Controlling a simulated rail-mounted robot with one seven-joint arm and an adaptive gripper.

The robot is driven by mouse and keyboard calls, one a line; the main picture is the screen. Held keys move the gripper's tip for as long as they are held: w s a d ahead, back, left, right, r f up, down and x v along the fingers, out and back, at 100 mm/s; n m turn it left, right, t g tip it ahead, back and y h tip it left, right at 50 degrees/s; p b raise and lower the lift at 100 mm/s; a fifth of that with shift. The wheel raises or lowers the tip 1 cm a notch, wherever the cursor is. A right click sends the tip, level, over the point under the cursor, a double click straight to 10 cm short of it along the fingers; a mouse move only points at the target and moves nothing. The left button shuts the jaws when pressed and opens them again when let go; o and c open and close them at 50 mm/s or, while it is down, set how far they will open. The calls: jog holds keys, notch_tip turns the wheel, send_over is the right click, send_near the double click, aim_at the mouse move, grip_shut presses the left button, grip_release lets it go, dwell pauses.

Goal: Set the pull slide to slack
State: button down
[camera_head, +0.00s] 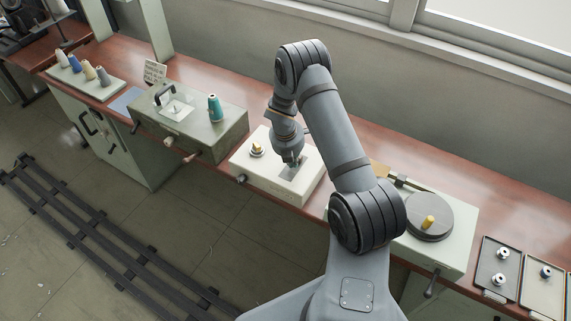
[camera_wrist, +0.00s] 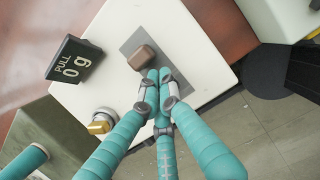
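The pull slide seems to be the brown block-shaped knob (camera_wrist: 143,58) on a grey plate (camera_wrist: 165,75) set in the top of a white box (camera_wrist: 105,30). A dark display (camera_wrist: 73,60) beside it reads "PULL 0 g". My gripper (camera_wrist: 160,73) has teal fingers with their tips drawn together, right beside the knob. The knob is not between them; whether they touch it I cannot tell. In the head view my gripper (camera_head: 292,161) is low over the white box (camera_head: 262,184), and the knob is hidden. No slack mark is legible.
A yellow-topped post (camera_wrist: 100,122) stands on the same box. Left of it is a green box (camera_head: 190,133) with a teal spool (camera_head: 214,108). To the right is a box with a round grey disc (camera_head: 428,222). Trays (camera_head: 497,268) lie farther right on the bench.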

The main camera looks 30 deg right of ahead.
aim_at(289, 175)
jog(key=s+a+b, duration=0.2)
jog(key=shift+a+f+b, duration=0.3)
jog(key=shift+f+b, duration=0.05)
jog(key=shift+b, duration=0.05)
jog(key=p+v, duration=0.2)
jog(key=v, duration=0.8)
jog(key=shift+r, duration=0.4)
